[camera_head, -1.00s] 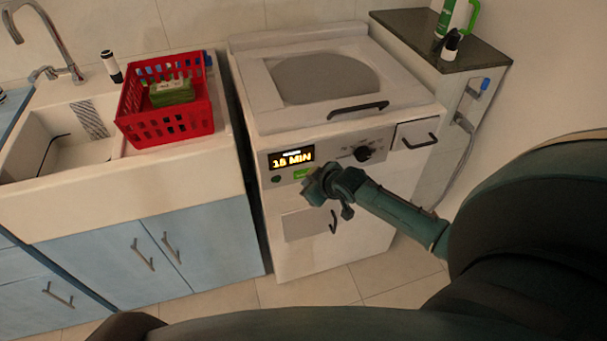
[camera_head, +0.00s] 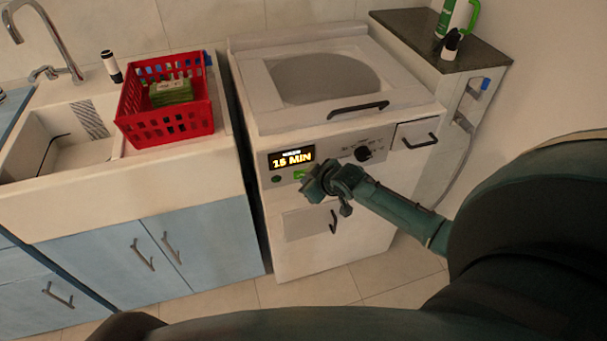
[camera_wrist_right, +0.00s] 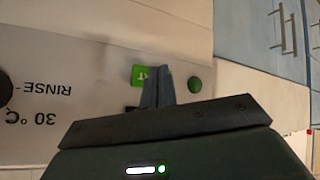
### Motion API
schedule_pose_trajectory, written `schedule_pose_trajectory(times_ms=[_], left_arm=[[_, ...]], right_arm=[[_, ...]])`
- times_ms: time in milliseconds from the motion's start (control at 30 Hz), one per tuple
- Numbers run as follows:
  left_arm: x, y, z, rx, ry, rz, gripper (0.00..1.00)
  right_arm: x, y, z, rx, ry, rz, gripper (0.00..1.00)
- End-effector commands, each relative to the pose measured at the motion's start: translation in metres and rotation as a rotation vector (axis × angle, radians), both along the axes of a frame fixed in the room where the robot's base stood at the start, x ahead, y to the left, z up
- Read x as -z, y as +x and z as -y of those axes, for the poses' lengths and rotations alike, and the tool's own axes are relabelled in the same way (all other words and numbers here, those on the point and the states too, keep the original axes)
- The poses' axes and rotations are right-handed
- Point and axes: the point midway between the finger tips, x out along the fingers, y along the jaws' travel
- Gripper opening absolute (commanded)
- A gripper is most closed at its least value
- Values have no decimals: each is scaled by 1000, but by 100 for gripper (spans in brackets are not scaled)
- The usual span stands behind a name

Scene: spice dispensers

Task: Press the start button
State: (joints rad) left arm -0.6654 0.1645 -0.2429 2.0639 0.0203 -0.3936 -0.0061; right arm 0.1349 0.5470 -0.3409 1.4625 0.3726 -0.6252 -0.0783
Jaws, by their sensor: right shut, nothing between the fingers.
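The washing machine (camera_head: 345,235) has a bright green rectangular start button (camera_head: 299,174) on its front panel, below the display. In the right wrist view the start button (camera_wrist_right: 139,74) shows white lettering, partly covered by my finger. My right gripper (camera_head: 306,186) is shut and empty at the panel, its tip overlapping the button's lower right. In the right wrist view the closed fingertips (camera_wrist_right: 161,72) are at the button's side edge, between it and a round dark green button (camera_wrist_right: 194,85). I cannot tell whether they touch the panel. My left gripper is not in view.
The display (camera_head: 291,158) reads 15 MIN in yellow. A black knob (camera_head: 363,154) and a drawer handle (camera_head: 420,141) are to the right. A red basket (camera_head: 190,126) stands by the sink at the left.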

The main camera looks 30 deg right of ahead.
Motion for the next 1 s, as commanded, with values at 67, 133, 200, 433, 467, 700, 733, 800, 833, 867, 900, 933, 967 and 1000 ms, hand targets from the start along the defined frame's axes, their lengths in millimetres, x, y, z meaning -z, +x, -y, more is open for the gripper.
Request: schedule_pose_trajectory(times_ms=[67, 133, 200, 433, 467, 700, 733, 800, 833, 867, 900, 933, 967, 1000], left_arm=[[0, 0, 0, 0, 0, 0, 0], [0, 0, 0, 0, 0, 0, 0], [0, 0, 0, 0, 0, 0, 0], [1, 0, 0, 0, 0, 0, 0], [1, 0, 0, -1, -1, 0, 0], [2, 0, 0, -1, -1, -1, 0], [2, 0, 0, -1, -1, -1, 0], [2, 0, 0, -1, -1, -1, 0], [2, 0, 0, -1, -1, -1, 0], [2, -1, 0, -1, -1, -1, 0], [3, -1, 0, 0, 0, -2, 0], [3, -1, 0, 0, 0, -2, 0], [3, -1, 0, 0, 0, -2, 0], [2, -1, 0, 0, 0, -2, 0]], right_arm=[[0, 0, 0, 0, 0, 0, 0], [0, 0, 0, -1, 1, 0, 0], [0, 0, 0, 0, 0, -1, 0], [1, 1, 0, 0, 0, -1, 0], [1, 2, 0, 0, 0, -1, 0], [1, 5, 1, 1, 0, -1, 0], [0, 5, 1, 1, 0, -1, 0], [0, 6, 1, 1, 1, 0, 0], [0, 6, 2, 1, 1, 0, 0], [0, 7, 2, 1, 1, 0, 0], [0, 7, 2, 1, 1, 0, 0], [0, 8, 2, 1, 1, 0, 0], [0, 8, 2, 1, 1, 0, 0], [0, 7, 2, 0, 1, 1, 0]])
